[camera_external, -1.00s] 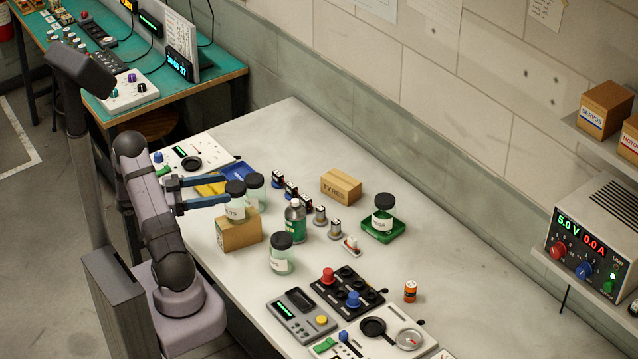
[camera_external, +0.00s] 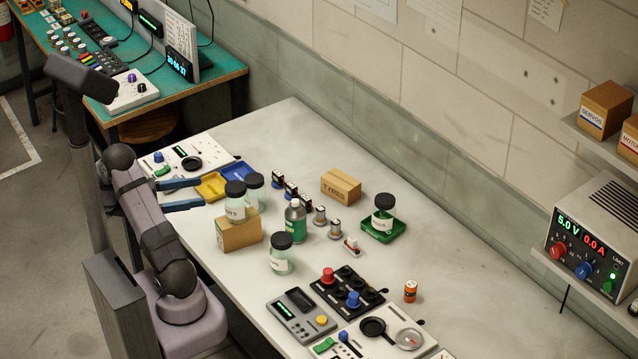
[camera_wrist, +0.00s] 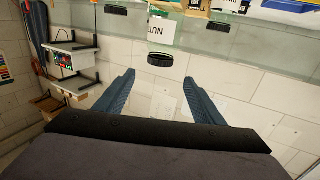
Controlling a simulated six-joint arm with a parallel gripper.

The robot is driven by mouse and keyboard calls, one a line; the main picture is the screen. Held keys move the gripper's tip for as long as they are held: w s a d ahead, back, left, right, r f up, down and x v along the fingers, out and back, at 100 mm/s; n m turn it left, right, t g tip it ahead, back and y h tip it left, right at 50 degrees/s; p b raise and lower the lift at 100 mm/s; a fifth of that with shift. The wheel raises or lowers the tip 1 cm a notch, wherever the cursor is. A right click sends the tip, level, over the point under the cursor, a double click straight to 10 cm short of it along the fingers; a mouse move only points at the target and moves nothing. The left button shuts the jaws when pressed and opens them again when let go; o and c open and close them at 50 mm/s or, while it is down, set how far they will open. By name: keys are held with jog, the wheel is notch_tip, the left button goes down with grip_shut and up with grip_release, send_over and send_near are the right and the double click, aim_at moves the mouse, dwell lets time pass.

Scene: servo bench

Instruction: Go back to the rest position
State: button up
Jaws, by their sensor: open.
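My gripper (camera_external: 184,194) is open and empty at the left side of the bench, left of the yellow tray. Its two blue fingers also show in the wrist view (camera_wrist: 158,90), spread apart with nothing between them. A jar with a dark lid (camera_external: 235,203) stands on a cardboard box (camera_external: 238,233) to the right of my gripper, with a clear gap between them. In the wrist view a jar's white label (camera_wrist: 161,32) shows beyond the fingertips.
A yellow tray (camera_external: 210,186) and a blue tray (camera_external: 236,171) lie close to the fingers. A green bottle (camera_external: 295,219), another jar (camera_external: 282,258) and a jar on a green base (camera_external: 383,214) stand further right. The bench's far left corner (camera_external: 285,118) is clear.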

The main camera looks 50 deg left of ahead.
jog(key=w+r+n+y+p, duration=0.25)
jog(key=w+r+p, duration=0.25)
jog(key=w+p, duration=0.3)
jog(key=w+d+f+n+g+y+p, duration=0.1)
jog(key=w+d+g+y, duration=0.15)
jog(key=w, duration=0.35)
jog(key=w+d+f+n+g+y+p, duration=0.1)
jog(key=w+g+y, duration=0.25)
jog(key=w, duration=0.25)
jog(key=s+d+f+g+b, duration=0.3)
jog(key=s+d+f, duration=0.2)
jog(key=d, duration=0.3)
jog(key=s+d+f+g+h+b, duration=0.1)
jog(key=s+d+f+g+b, duration=0.2)
jog(key=s+d, duration=0.4)
jog(key=s+d+f+g+b, duration=0.4)
jog(key=s+d+f, duration=0.2)
jog(key=d, duration=0.4)
jog(key=shift+s+d+f+h, duration=0.15)
jog(key=shift+d+f+h, duration=0.1)
jog(key=shift+f+h, duration=0.1)
jog(key=shift+s+d+g, duration=0.3)
jog(key=shift+s+d, duration=0.05)
